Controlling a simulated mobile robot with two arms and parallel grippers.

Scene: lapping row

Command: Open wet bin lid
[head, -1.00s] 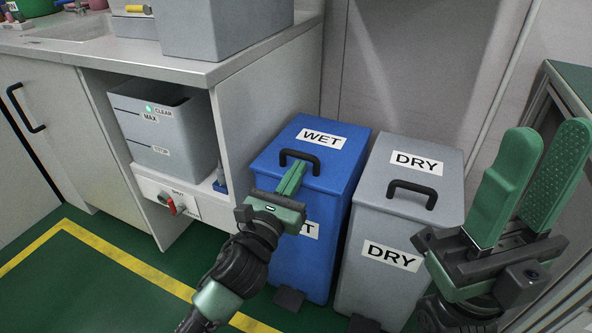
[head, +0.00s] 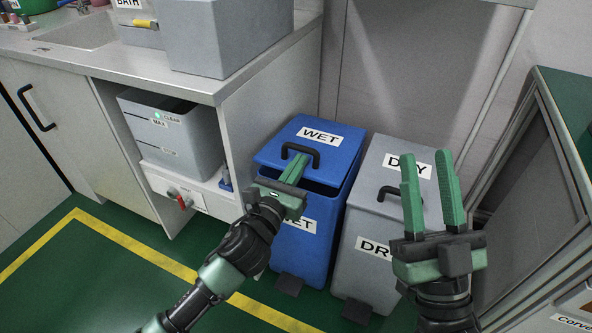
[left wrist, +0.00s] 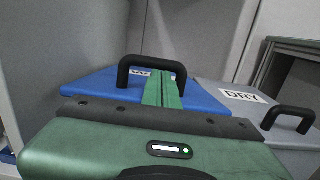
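The blue wet bin (head: 306,245) stands on the floor, and its blue lid (head: 275,146) with a black handle (head: 308,149) is tilted slightly up, with a dark gap along its front edge. My left gripper (head: 296,160) is in front of the lid. Its two green fingers are pressed together, with their tips at the handle. In the left wrist view the shut fingers (left wrist: 163,88) reach into the opening of the handle (left wrist: 124,74), and the bar crosses at their tips. My right gripper (head: 426,172) is open and empty in front of the grey dry bin.
The grey dry bin (head: 366,268) stands close to the right of the wet bin, its lid down. A counter (head: 190,82) with a grey tank (head: 178,145) beneath is at left. A framed cabinet (head: 545,130) is at right. Green floor lies clear at front left.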

